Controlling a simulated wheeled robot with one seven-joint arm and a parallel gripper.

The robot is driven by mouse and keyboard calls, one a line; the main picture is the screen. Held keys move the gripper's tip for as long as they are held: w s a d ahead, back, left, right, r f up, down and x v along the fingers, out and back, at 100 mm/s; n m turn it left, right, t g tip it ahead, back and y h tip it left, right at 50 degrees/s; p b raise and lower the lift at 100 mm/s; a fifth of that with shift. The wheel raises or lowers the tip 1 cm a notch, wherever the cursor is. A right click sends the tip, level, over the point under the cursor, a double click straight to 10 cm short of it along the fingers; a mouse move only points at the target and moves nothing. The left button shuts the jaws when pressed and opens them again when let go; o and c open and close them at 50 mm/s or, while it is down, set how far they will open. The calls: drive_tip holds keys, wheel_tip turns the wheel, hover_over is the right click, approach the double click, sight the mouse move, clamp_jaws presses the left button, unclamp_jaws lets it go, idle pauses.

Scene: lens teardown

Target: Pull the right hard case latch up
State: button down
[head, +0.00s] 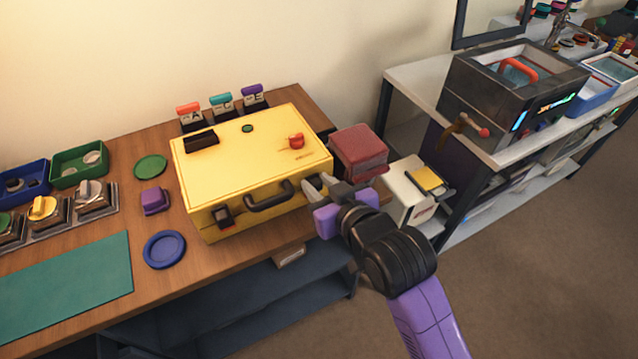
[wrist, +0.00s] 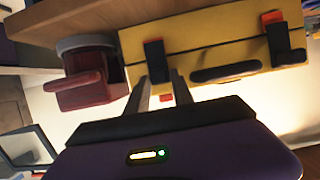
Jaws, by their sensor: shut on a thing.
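The yellow hard case (head: 250,160) lies closed on the wooden bench, its front carrying a dark handle (head: 270,197) and the left latch (head: 223,216). My gripper (head: 317,184) is at the right end of the case front, and it hides the right latch in the head view. In the wrist view the picture is turned over, so the right latch (wrist: 155,62), dark with an orange part, appears left of the handle (wrist: 225,72). My fingers (wrist: 160,84) reach up to its end and are shut on it. The exact contact is hard to see.
A dark red box (head: 358,150) stands close to the right of the case and my gripper. A blue round dish (head: 164,249) and a purple block (head: 154,201) lie to the left. Lettered holders (head: 222,107) stand behind. The floor in front of the bench is clear.

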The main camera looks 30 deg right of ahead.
drive_tip(key=shift+r+p, duration=0.65)
drive_tip(key=shift+r, duration=0.25)
drive_tip(key=c, duration=1.2)
unclamp_jaws()
drive_tip(key=shift+s, duration=0.1)
drive_tip(key=v, duration=0.7)
drive_tip(key=shift+s+b, duration=0.3)
drive_tip(key=shift+b, duration=0.05)
